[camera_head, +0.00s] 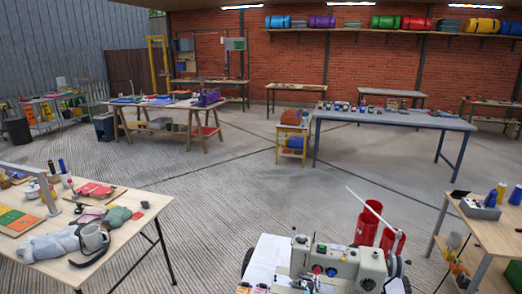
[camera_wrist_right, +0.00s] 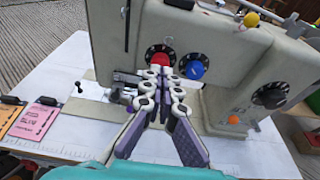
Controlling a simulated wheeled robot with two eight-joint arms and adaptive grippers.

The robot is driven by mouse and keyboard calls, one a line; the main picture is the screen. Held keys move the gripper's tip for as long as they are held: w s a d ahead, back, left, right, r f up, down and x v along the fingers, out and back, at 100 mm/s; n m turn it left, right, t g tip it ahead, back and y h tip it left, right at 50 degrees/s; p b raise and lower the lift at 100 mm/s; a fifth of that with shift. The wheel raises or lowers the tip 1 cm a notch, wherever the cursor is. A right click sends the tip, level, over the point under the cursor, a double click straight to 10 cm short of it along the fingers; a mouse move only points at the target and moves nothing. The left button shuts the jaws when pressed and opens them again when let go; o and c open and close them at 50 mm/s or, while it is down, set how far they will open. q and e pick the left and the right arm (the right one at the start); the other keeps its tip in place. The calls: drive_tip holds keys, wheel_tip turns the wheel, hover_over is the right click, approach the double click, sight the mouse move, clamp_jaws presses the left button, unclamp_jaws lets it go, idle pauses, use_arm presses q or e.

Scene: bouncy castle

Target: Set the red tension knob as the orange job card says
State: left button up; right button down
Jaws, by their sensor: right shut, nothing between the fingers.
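The red tension knob (camera_wrist_right: 163,61) sits on a dark dial on the front of a cream sewing machine (camera_wrist_right: 220,50). It also shows small in the head view (camera_head: 317,269). My right gripper (camera_wrist_right: 160,76) is shut and empty, its fingertips just in front of the red knob and overlapping its lower part; I cannot tell whether they touch. The orange job card (camera_wrist_right: 36,122) lies left of the machine under a black clip, its print too small to read. The knob's pointer setting is not readable. My left gripper is not in view.
A blue knob (camera_wrist_right: 196,68) is close on the right of the red one. A black dial (camera_wrist_right: 270,95) and an orange button (camera_wrist_right: 233,120) are farther right. A pink card (camera_wrist_right: 7,113) lies beside the orange one. Red cylinders (camera_head: 367,226) stand behind the machine.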

sight(317, 271)
drive_tip(key=shift+w+d+f, duration=0.1)
drive_tip(key=shift+w+d, duration=0.45)
drive_tip(key=shift+w, duration=0.4)
drive_tip(key=shift+w+d+f, duration=0.1)
drive_tip(key=shift+w+d, duration=0.5)
drive_tip(key=shift+w, duration=0.35)
drive_tip(key=shift+w+d+f, duration=0.1)
drive_tip(key=shift+w+d, duration=0.45)
drive_tip(key=shift+w, duration=0.4)
drive_tip(key=shift+w+a+r, duration=0.1)
drive_tip(key=shift+a+r, duration=0.05)
drive_tip(key=shift+a, duration=0.2)
drive_tip(key=shift+w+a, duration=0.1)
drive_tip(key=shift+a, duration=0.25)
drive_tip(key=shift+w+a, duration=0.1)
drive_tip(key=shift+a, duration=0.25)
drive_tip(key=shift+a, duration=0.2)
